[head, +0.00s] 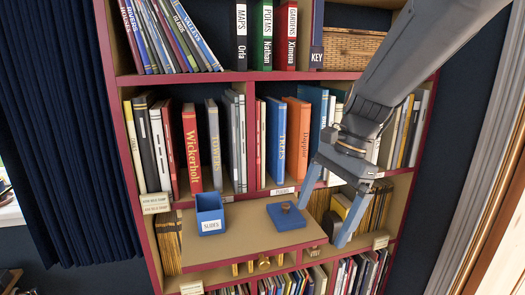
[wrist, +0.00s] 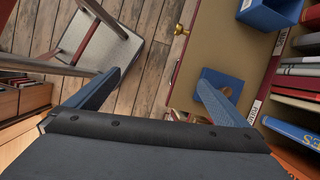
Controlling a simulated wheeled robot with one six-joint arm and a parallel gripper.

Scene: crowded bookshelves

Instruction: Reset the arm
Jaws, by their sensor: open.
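My gripper (head: 322,224) is open and empty at the right side of the pull-out board, at the end of my arm, which comes down from the upper right. In the wrist view its two blue fingers (wrist: 160,78) are spread wide with nothing between them. One finger there overlaps the view of a flat blue item (wrist: 232,80). In the head view this blue item (head: 285,222) lies on the tan board (head: 245,245) with a small brown thing (head: 287,207) on top. The fingers are just right of it; I cannot tell how high they are.
A blue box labelled SLIDES (head: 210,214) stands on the board's left. Upright books, such as the red Wickerholt (head: 192,150) and orange Doppler (head: 296,140), fill the shelf behind. A wicker basket (head: 350,48) is higher up. The wrist view shows a chair (wrist: 98,40) and wooden floor (wrist: 150,60).

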